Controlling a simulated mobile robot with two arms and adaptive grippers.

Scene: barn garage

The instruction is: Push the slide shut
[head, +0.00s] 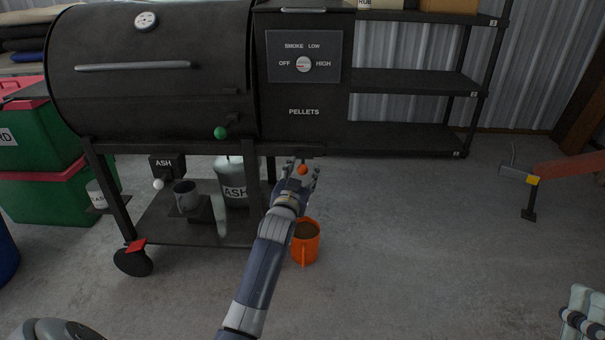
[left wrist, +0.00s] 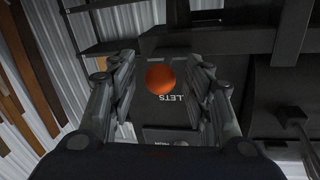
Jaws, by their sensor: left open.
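The black smoker grill has a pellet hopper (head: 304,125) marked PELLETS. A round orange knob (head: 303,170) shows just below the hopper; the slide's plate itself cannot be made out. My left gripper (head: 302,174) is open at this knob. In the left wrist view, the orange knob (left wrist: 160,79) lies between the open fingers, with gaps on both sides; contact does not show. A green knob (head: 220,133) is on the grill's lower front, and a white knob (head: 158,184) is by the ASH box (head: 167,166).
An orange bucket (head: 306,242) with brown contents stands on the floor beside my left forearm. Black shelving (head: 415,83) stands behind.

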